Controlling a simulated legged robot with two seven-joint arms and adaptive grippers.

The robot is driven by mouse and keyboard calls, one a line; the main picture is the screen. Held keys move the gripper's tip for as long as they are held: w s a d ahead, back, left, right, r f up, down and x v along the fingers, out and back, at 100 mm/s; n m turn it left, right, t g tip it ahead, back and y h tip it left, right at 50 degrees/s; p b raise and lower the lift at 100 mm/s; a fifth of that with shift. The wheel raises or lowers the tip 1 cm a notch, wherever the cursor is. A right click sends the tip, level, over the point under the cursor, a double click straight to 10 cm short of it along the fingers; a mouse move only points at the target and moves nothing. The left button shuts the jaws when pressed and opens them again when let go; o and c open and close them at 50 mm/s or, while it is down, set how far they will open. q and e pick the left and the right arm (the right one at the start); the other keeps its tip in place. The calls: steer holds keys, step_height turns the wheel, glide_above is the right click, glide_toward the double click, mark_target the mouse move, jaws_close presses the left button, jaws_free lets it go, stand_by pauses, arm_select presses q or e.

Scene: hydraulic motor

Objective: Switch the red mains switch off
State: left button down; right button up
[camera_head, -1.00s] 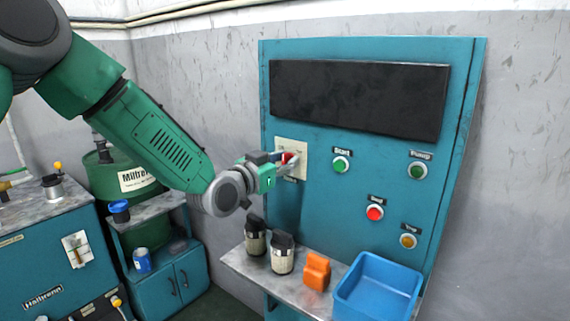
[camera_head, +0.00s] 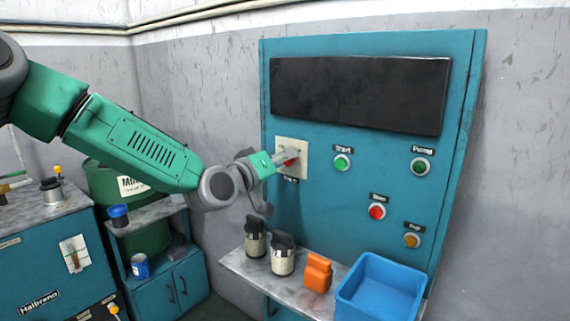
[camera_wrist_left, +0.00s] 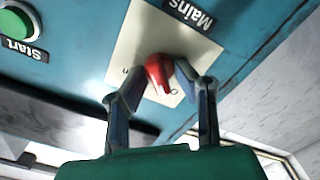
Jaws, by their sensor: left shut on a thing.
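The red mains switch (camera_wrist_left: 159,72) is a rotary knob on a cream plate (camera_wrist_left: 131,36) fixed to the teal panel, beside a "Mains" label. In the head view the switch (camera_head: 290,162) is partly covered by my gripper. My left gripper (camera_head: 286,158) reaches the plate from the left. In the left wrist view its two fingers (camera_wrist_left: 160,88) stand on either side of the knob, shut on it. The knob's pointed end faces toward an "O" mark on the plate. My right gripper is not in view.
The panel (camera_head: 330,220) also carries a green Start button (camera_head: 342,162), a green Pump button (camera_head: 419,167), a red Stop button (camera_head: 377,211) and an amber button (camera_head: 411,240). Below, a shelf holds two dark-topped canisters (camera_head: 282,256), an orange object (camera_head: 318,272) and a blue bin (camera_head: 350,290).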

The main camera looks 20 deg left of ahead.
arm_select(q)
steer(key=shift+w+a+n, duration=0.1)
steer(key=shift+a+n, duration=0.05)
steer(key=shift+n, duration=0.45)
steer(key=c, duration=1.6)
jaws_free()
steer(key=shift+a, duration=0.1)
steer(key=v, duration=1.1)
steer(key=shift+s+a+f, duration=0.1)
steer(key=shift+s+a, duration=0.05)
steer(key=shift+s, duration=0.25)
